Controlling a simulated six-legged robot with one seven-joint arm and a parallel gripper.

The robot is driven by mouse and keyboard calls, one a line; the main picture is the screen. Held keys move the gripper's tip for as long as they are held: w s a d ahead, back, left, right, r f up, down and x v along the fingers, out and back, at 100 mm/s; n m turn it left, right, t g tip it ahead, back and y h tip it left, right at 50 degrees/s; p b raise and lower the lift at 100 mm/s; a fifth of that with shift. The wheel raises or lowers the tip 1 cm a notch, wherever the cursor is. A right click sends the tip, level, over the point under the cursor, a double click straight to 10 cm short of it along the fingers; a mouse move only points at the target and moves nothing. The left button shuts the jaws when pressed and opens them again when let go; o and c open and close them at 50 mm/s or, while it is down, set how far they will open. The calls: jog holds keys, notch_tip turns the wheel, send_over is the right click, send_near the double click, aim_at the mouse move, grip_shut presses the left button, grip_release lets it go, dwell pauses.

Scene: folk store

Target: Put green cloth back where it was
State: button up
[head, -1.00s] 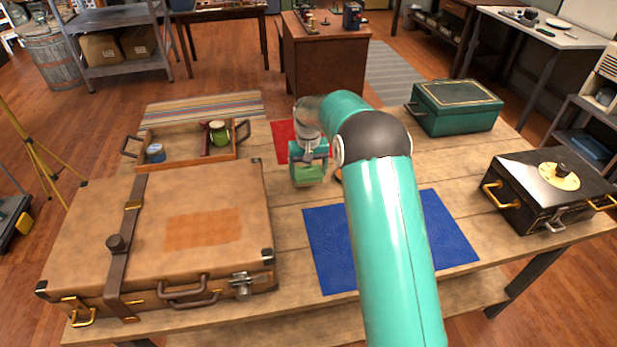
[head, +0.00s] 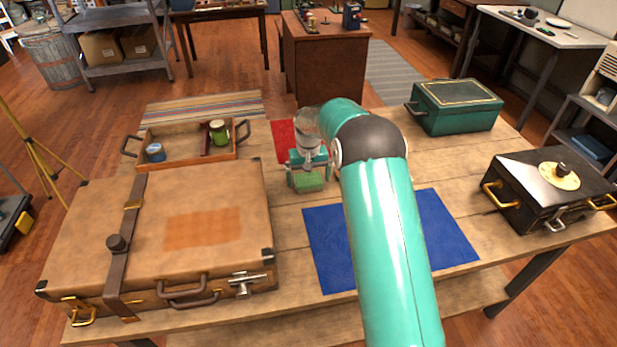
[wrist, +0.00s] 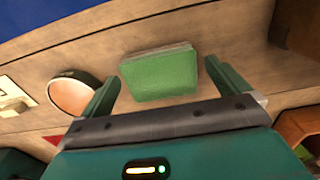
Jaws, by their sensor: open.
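The green cloth (head: 311,181) is a small folded rectangular pad on the wooden table, between the brown suitcase and the blue cloth. It also shows in the wrist view (wrist: 160,74), lying on the bare wood. My gripper (head: 308,175) is just above it and open, pointing down. In the wrist view my gripper (wrist: 160,84) has one finger on each side of the cloth, with visible gaps. The gripper partly hides the cloth in the head view.
A blue cloth (head: 322,246) lies in front, and a red cloth (head: 283,141) behind. The brown suitcase (head: 90,230) is left, below a wooden tray (head: 190,164). A green box (head: 455,110) and black case (head: 535,205) stand right. A round-rimmed object (wrist: 75,96) lies close beside the gripper.

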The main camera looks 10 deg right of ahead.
aim_at(308, 180)
jog(key=s+r+t, duration=0.1)
jog(key=s+r, duration=0.3)
jog(key=r, duration=0.7)
jog(key=s+r, duration=0.3)
jog(key=r, duration=0.8)
jog(key=s+r+t, duration=0.2)
jog(key=s+r, duration=0.2)
jog(key=s, duration=0.7)
jog(key=s+r+t, duration=0.1)
jog(key=s+r, duration=0.3)
jog(key=s, duration=0.7)
jog(key=s+f+t, duration=0.1)
jog(key=s+f, duration=0.3)
jog(key=s, duration=0.7)
jog(key=shift+s+t, duration=0.3)
jog(key=shift+s, duration=0.05)
